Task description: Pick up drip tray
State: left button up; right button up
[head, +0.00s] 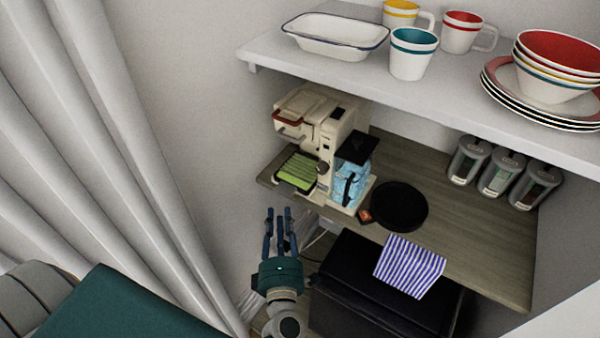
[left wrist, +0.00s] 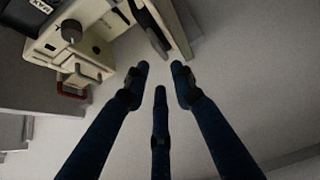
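The drip tray (head: 297,172) has a green slatted top and dark edges. It sits at the front of the cream coffee machine (head: 318,122), on the wooden shelf in the head view. My left gripper (head: 279,225) is below and in front of the tray, apart from it, with its three blue fingers pointing up. In the left wrist view its fingertips (left wrist: 160,76) are spread with nothing between them. That view shows the coffee machine (left wrist: 85,40) tilted at the upper left; I cannot clearly make out the tray there. My right gripper is not in view.
A blue-tinted container (head: 352,170) stands beside the machine. A black round plate (head: 400,206) and grey canisters (head: 500,172) are further right. A striped cloth (head: 409,265) hangs over the wooden shelf's (head: 480,262) front edge. A white shelf (head: 440,95) with dishes overhangs it.

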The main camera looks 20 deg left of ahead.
aim_at(280, 193)
pick_arm(q)
jog(key=p+x, duration=0.2)
jog(key=x, duration=0.6)
jog(key=shift+w, duration=0.45)
jog(key=shift+w+a+f, duration=0.15)
jog(key=shift+w+a, duration=0.05)
jog(key=shift+w, duration=0.15)
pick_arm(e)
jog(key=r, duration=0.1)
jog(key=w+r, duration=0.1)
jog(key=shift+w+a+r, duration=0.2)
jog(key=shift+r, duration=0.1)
pick_arm(q)
jog(key=shift+s, duration=0.1)
grip_shut()
